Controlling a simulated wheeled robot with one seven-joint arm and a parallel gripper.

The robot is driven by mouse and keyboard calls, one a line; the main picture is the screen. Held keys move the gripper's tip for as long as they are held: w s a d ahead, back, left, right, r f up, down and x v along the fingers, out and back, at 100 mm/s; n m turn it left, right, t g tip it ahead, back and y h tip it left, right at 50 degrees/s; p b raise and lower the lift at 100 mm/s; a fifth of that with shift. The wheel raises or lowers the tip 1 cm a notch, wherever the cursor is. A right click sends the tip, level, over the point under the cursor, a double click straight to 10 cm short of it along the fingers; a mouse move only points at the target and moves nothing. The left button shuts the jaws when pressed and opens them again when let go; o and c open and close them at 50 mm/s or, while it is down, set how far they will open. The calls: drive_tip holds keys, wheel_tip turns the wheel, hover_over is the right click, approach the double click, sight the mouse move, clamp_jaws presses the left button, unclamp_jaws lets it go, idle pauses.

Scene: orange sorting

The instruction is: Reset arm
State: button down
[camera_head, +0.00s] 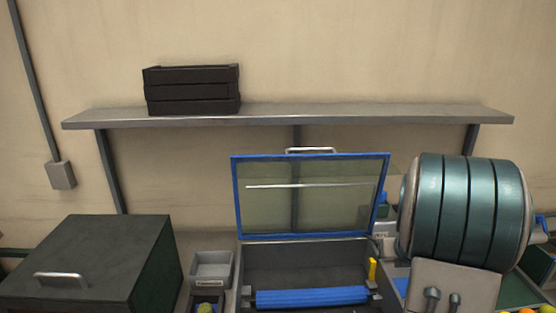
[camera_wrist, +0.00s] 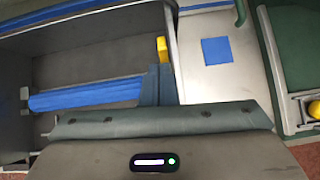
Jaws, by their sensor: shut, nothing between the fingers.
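My gripper (camera_wrist: 158,70) shows in the wrist view with its two dark blue fingers together and nothing between them. The fingers are over the right edge of an open grey box (camera_wrist: 80,55), close to a yellow piece (camera_wrist: 162,48) in that view. I cannot tell whether they touch it. In the head view my teal arm link (camera_head: 465,210) fills the right side, and the gripper cannot be made out. The same box has its blue-framed glass lid (camera_head: 310,196) raised, with a blue roller (camera_head: 312,297) and the yellow piece (camera_head: 372,270) inside.
A dark shelf crate (camera_head: 192,92) stands on the wall shelf (camera_head: 330,115). A dark cabinet (camera_head: 105,250) is at left, beside a small grey bin (camera_head: 211,268). A green-edged tray with a yellow fruit (camera_wrist: 313,108) lies at right. A grey surface with a blue square (camera_wrist: 217,50) is bare.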

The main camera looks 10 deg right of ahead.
drive_tip(key=s+a+r+m+h+b, duration=0.2)
drive_tip(key=s+a+r+m, duration=0.15)
drive_tip(key=m, duration=0.65)
drive_tip(key=s+a+r+m+h+b, duration=0.1)
drive_tip(key=s+a+r+m+h, duration=0.2)
drive_tip(key=m, duration=0.7)
drive_tip(key=s+a+f+m+g+y+b, duration=0.3)
drive_tip(key=s+a+m+g+y, duration=0.1)
drive_tip(key=s+a+m, duration=1)
drive_tip(key=s+a+y, duration=0.1)
drive_tip(key=s+a, duration=0.1)
drive_tip(key=s, duration=0.1)
drive_tip(key=shift+s+f+g+y, duration=0.15)
drive_tip(key=shift+f+g+y, duration=0.15)
drive_tip(key=shift+y, duration=0.1)
